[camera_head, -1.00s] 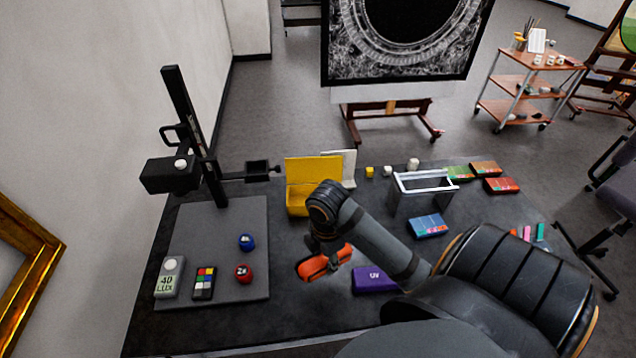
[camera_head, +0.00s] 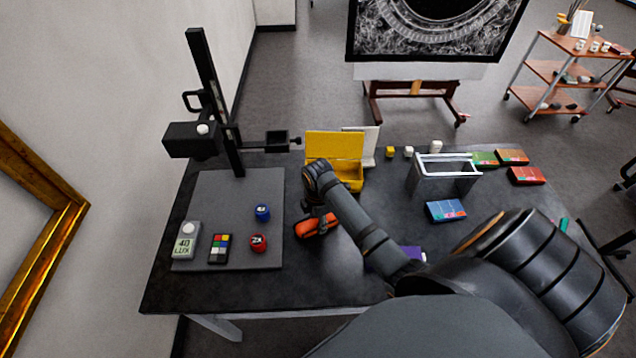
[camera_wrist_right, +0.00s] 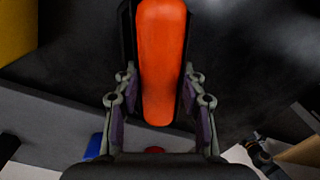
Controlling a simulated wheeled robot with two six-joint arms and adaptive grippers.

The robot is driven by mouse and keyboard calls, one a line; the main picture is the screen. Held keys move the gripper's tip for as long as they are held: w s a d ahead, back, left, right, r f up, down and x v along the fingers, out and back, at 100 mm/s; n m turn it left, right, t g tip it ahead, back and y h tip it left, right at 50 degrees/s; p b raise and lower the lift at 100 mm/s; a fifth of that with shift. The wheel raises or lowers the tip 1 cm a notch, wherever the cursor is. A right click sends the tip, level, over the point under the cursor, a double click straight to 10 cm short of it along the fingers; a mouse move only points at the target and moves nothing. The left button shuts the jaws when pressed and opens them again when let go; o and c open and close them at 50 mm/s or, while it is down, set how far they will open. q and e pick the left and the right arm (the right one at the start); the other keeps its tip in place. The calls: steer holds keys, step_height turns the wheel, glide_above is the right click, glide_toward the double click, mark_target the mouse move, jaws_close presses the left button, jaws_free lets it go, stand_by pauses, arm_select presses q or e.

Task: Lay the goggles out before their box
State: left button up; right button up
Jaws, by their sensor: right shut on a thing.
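The orange goggles (camera_head: 311,228) with black parts are in my right gripper (camera_head: 318,212), at the table just right of the grey base board. In the right wrist view the orange goggles (camera_wrist_right: 161,65) lie lengthwise between the two fingers of my right gripper (camera_wrist_right: 160,85), which is shut on them. I cannot tell whether they touch the table. The yellow box (camera_head: 345,172) stands open behind them, to the right, its lid up. My right forearm partly hides its near side. My left gripper is not in view.
On the grey base board (camera_head: 215,200) of the black stand (camera_head: 215,105) are a blue ball (camera_head: 262,212), a red ball (camera_head: 258,243), a colour chart (camera_head: 219,248) and a light meter (camera_head: 186,240). A metal frame (camera_head: 443,172) stands right. A purple box (camera_head: 412,253) is partly hidden by my arm.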

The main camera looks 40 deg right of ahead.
steer(key=o, duration=1.1)
steer(key=shift+f, duration=0.1)
steer(key=shift+o, duration=0.2)
step_height(320, 180, up, 9)
steer(key=shift+r+b, duration=0.1)
steer(key=shift+b, duration=0.5)
step_height(320, 180, up, 3)
steer(key=p, duration=0.2)
steer(key=shift+s+r+p, duration=0.1)
steer(key=shift+p, duration=0.25)
